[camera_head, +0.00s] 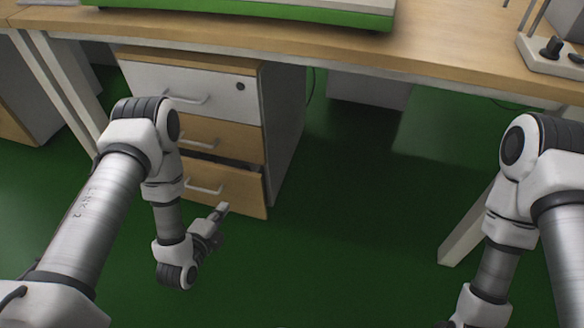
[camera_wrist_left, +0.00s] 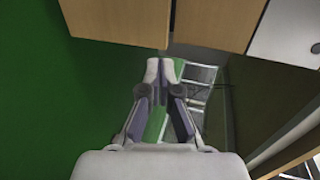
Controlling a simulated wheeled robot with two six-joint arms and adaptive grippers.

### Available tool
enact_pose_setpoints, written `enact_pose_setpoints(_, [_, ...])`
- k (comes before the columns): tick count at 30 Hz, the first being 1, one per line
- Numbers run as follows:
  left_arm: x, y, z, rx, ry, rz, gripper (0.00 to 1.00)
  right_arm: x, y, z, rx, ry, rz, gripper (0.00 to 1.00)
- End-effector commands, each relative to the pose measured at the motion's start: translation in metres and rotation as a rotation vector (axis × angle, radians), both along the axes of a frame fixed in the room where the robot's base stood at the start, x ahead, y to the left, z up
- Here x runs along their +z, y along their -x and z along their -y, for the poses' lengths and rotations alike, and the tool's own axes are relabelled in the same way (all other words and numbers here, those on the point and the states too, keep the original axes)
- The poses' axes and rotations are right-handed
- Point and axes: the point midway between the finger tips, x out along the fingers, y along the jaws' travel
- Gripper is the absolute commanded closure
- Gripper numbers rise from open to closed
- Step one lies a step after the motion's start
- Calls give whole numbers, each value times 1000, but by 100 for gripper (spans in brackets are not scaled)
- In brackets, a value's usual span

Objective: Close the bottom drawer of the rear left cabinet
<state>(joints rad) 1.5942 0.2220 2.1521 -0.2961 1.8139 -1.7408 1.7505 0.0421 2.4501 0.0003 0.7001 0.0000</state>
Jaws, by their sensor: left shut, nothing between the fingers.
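The cabinet (camera_head: 284,125) stands under the desk, with a white top drawer (camera_head: 225,92) and a wooden middle drawer (camera_head: 235,137). Its wooden bottom drawer (camera_head: 240,192) is slightly open, with a dark gap above its front and a pale bar handle (camera_head: 203,189). My left gripper (camera_head: 223,208) is low in front of the bottom drawer, its tips overlapping the lower front in the head view. In the left wrist view the fingers (camera_wrist_left: 160,68) are shut and empty, close to the bottom drawer front (camera_wrist_left: 115,20). I cannot tell whether they touch it. My left arm hides the cabinet's left side.
The wooden desk (camera_head: 440,60) spans above the cabinet, with a green-edged device on it (camera_head: 290,10). A pale desk leg (camera_head: 470,225) stands at right, near my right arm. The green floor (camera_head: 345,235) is clear between my arms.

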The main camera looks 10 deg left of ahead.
Motion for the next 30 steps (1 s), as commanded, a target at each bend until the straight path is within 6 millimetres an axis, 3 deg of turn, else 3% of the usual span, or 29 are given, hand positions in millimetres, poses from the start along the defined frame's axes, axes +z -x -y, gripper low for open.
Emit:
enact_pose_setpoints(5, [-10,-3,-2,4,0,-14,100,-3,0,0,4,0,-1,34])
enact_pose_setpoints(21, [-40,-108,7,2,1,-9,100,-63,0,0,1,0,0,34])
enact_pose_setpoints(25, [-38,-124,8,3,1,-11,100,-70,-1,0,-1,1,2,34])
enact_pose_setpoints(30, [-36,-131,9,3,2,-15,100,-71,-1,0,-2,1,3,34])
